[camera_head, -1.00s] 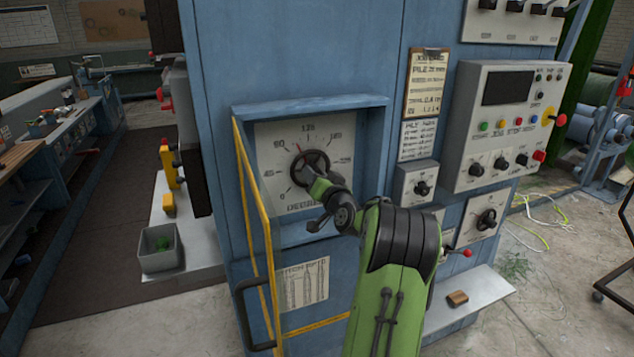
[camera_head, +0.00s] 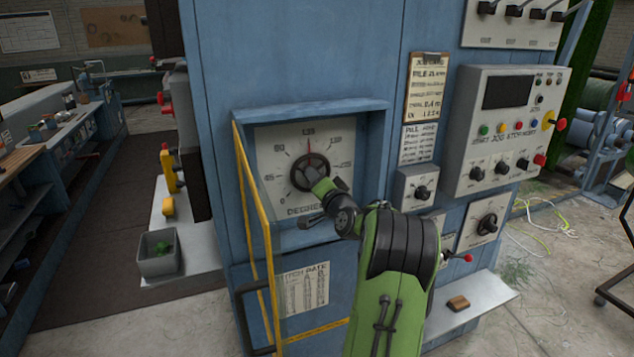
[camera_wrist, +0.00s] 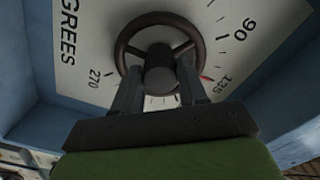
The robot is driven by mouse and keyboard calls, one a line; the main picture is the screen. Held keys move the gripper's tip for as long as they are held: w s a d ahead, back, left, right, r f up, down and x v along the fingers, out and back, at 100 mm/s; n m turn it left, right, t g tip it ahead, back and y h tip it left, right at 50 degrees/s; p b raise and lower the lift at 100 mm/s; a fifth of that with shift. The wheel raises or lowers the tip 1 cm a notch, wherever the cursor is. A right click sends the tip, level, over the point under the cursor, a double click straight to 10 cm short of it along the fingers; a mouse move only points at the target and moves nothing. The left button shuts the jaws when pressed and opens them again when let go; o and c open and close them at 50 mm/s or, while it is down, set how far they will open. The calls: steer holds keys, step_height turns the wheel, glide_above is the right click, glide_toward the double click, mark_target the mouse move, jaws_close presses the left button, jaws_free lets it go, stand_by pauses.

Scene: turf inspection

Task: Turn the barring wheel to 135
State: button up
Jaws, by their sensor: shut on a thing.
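The barring wheel (camera_head: 298,172) is a dark spoked wheel on a white degree dial (camera_head: 268,150), set in a recess of the blue machine panel. In the wrist view the wheel (camera_wrist: 122,42) shows with its round hub (camera_wrist: 160,72). My gripper (camera_head: 318,182) reaches it from the lower right. In the wrist view my gripper's fingers (camera_wrist: 160,85) are shut on the hub, one on each side. The red pointer (camera_wrist: 206,78) lies at or very close to the 135 mark; the head view shows it near the top. My gripper hides the dial's lower part.
An open yellow-edged guard door (camera_head: 257,235) stands just left of the recess. The recess has a projecting blue frame (camera_head: 310,108). To the right are a small knob box (camera_head: 416,188) and a control panel (camera_head: 507,130) with buttons. A shelf (camera_head: 480,297) juts out below.

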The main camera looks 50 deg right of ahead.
steer(key=o, duration=1.1)
steer(key=shift+c, duration=0.2)
steer(key=b+v, duration=0.5)
steer(key=v, duration=1)
steer(key=shift+s+a, duration=0.15)
steer(key=shift+s, duration=0.2)
steer(key=shift+f, duration=0.15)
